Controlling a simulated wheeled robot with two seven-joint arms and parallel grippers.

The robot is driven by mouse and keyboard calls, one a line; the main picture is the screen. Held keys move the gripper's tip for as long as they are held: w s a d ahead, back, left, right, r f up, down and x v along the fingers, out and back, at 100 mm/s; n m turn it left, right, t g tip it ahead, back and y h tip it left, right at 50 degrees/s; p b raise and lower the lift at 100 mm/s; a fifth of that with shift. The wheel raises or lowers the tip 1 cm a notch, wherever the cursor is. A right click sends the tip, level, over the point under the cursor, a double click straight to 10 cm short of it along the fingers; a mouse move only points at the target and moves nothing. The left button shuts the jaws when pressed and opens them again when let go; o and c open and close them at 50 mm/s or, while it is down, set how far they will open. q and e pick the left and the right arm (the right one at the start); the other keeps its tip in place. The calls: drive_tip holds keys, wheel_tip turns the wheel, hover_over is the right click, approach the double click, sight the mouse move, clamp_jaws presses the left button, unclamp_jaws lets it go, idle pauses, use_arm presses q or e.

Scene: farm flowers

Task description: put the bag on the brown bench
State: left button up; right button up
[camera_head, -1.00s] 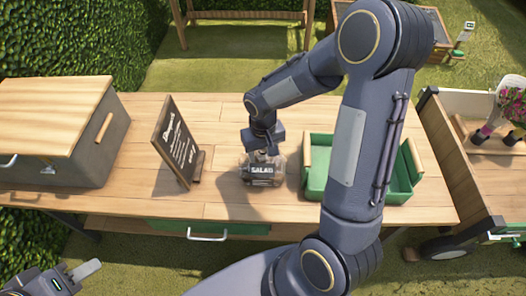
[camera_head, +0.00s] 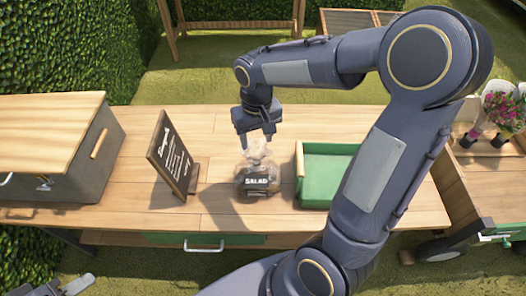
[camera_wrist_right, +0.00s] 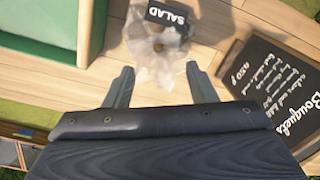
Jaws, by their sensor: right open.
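The bag (camera_head: 258,176) is clear with a black "SALAD" label and stands on the wooden table. It also shows in the right wrist view (camera_wrist_right: 160,50), just beyond the fingertips. My left gripper (camera_head: 68,286) shows only in part at the lower left corner, away from the bag. A wooden bench-like frame (camera_head: 235,28) stands on the grass behind the table; its colour is light brown.
A green tray (camera_head: 325,180) with wooden handles is right of the bag. A black chalkboard sign (camera_head: 172,155) stands to its left. A grey box with a wooden lid (camera_head: 45,130) fills the table's left end. A cart with flowers (camera_head: 505,110) is at the right.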

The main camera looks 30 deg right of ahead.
drive_tip(key=s+a+r+t+y, duration=0.1)
drive_tip(key=s+a+r+t, duration=0.1)
drive_tip(key=s, duration=0.6)
drive_tip(key=s+a+r+t+y, duration=0.2)
drive_tip(key=s+r+t, duration=0.1)
drive_tip(key=s, duration=0.5)
drive_tip(key=shift+s+r+y, duration=0.3)
drive_tip(key=shift+r, duration=0.05)
wheel_tip(320, 180, up, 6)
drive_tip(key=p, duration=0.6)
